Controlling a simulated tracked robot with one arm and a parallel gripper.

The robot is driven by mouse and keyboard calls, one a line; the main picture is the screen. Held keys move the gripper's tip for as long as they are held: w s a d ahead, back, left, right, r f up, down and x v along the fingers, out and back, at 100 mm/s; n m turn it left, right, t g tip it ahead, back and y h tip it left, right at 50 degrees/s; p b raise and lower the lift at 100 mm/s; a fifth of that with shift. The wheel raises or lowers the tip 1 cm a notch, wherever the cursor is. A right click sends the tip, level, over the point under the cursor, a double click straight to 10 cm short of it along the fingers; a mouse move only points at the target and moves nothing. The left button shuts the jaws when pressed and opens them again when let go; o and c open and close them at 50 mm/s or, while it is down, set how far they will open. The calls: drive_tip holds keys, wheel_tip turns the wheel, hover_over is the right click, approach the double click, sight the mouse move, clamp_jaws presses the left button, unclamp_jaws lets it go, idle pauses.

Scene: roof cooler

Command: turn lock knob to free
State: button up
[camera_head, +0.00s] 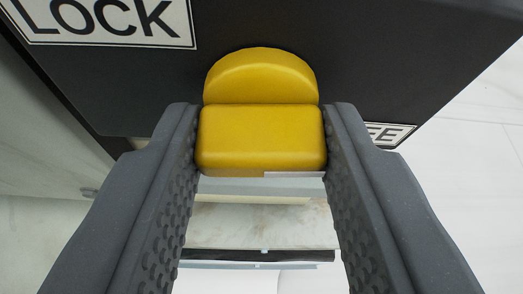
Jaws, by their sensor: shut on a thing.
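The yellow lock knob (261,139) sits in the middle of the view, on a dark grey panel (400,50). Its bar-shaped handle stands out in front of a rounded yellow base (261,76). My gripper (261,145) is shut on the knob, with one dark textured finger on its left side and one on its right. A white LOCK label (110,20) is at the upper left of the panel. A second white label (390,134), right of the knob, shows only the letters "EE"; my right finger hides the rest.
Below the panel there is a pale marbled surface (255,228) with a dark strip (240,256) along its edge. A light floor (480,180) lies to the right. A pale wall (40,130) is at the left.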

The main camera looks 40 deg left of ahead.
drive_tip(key=shift+d+m+g+p, duration=0.1)
drive_tip(key=shift+m+g+p, duration=0.35)
drive_tip(key=shift+p, duration=0.85)
drive_tip(key=shift+w, duration=0.1)
drive_tip(key=o, duration=1)
drive_tip(key=b+v, duration=0.1)
drive_tip(key=v, duration=0.3)
drive_tip(key=b+v, duration=0.1)
drive_tip(key=v, duration=0.4)
drive_tip(key=b+v, duration=0.1)
drive_tip(key=v, duration=0.3)
drive_tip(key=shift+s+d+f, duration=0.1)
drive_tip(key=shift+s+d, duration=0.2)
drive_tip(key=shift+d, duration=0.1)
